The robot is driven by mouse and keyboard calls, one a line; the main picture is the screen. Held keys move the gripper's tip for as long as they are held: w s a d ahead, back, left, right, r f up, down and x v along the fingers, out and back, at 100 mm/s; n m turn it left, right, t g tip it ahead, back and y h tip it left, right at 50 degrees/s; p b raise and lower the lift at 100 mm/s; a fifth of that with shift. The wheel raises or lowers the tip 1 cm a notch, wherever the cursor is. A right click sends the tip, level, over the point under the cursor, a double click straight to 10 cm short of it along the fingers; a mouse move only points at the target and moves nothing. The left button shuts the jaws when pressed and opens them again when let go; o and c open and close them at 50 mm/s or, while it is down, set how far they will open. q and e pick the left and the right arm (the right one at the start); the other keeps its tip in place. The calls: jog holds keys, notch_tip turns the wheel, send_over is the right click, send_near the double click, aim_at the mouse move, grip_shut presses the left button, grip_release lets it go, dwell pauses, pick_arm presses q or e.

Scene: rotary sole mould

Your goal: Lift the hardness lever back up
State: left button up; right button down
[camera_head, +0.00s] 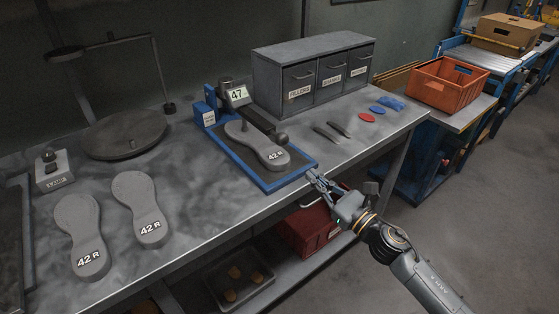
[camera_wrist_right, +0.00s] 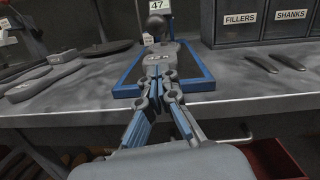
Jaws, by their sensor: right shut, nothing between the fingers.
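The hardness tester has a blue base frame (camera_head: 296,178) and a display reading 47 (camera_head: 237,95). Its dark lever (camera_head: 258,122) is down, reaching over a grey sole marked 42 R (camera_head: 255,150) in the frame. The lever ends in a round dark knob (camera_head: 281,138), also visible in the right wrist view (camera_wrist_right: 157,24). My right gripper (camera_head: 316,180) is shut and empty at the frame's front right corner, apart from the knob. In the right wrist view its closed fingers (camera_wrist_right: 160,72) point toward the sole and knob. My left gripper is not in view.
Two more 42 R soles (camera_head: 139,205) lie at the left, near a round turntable (camera_head: 122,134). A grey drawer cabinet (camera_head: 315,75) stands behind the tester. Dark tools (camera_head: 327,134), a red disc (camera_head: 367,117) and blue pieces (camera_head: 391,103) lie to the right.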

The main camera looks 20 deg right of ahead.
jog(key=p+x, duration=0.2)
jog(key=x, duration=0.6)
jog(key=shift+w+r, duration=0.15)
jog(key=shift+w, duration=0.25)
jog(key=shift+w+a, duration=0.2)
jog(key=shift+w, duration=0.25)
pick_arm(q)
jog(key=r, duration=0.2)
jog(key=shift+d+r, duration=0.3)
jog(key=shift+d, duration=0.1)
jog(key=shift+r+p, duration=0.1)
jog(key=shift+p, duration=0.2)
pick_arm(e)
jog(key=shift+r, duration=0.1)
